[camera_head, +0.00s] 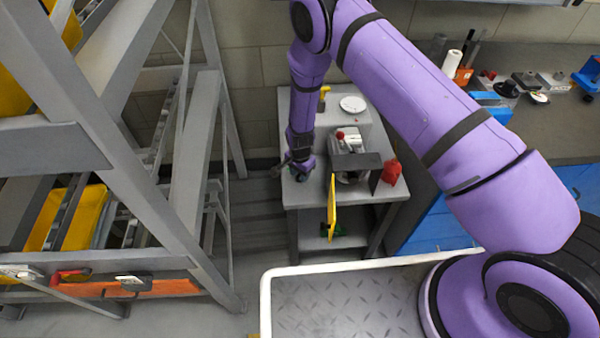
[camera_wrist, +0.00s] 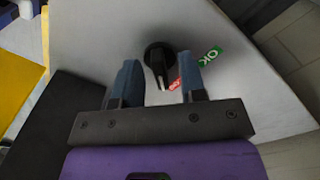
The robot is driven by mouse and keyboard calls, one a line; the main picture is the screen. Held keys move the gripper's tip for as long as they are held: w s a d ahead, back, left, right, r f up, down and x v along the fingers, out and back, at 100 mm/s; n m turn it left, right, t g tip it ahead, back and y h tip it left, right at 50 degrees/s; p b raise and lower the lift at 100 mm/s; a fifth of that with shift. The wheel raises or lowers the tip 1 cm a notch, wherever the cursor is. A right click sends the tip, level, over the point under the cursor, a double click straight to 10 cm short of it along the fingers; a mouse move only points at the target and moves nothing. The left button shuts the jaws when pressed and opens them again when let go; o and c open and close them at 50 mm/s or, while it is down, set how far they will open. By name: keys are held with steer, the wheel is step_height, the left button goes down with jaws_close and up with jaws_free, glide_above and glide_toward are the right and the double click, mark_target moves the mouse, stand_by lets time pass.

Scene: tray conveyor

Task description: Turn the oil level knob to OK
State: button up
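The oil level knob (camera_wrist: 158,58) is black and round with a white pointer mark, on a pale grey surface in the wrist view. Its mark points down the picture, beside the small red label (camera_wrist: 173,86) and away from the green OK label (camera_wrist: 210,56). My gripper (camera_wrist: 159,68) is open, its two blue-grey fingers apart, with the knob in line with the gap between them. I cannot tell whether the fingers touch it. In the head view my gripper (camera_head: 299,168) is at the left side of the grey stand (camera_head: 310,192); the knob is hidden there.
On the stand are a machine (camera_head: 348,145) with a dark plate, a red container (camera_head: 391,172) and a white dish (camera_head: 353,103). A yellow panel (camera_head: 332,207) stands upright at its front. A conveyor frame (camera_head: 190,180) rises to the left, with floor between.

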jaws_close()
steer(key=shift+n, duration=0.4)
steer(key=n, duration=0.3)
steer(key=shift+n, duration=0.4)
steer(key=n, duration=1.3)
steer(key=shift+n, duration=0.3)
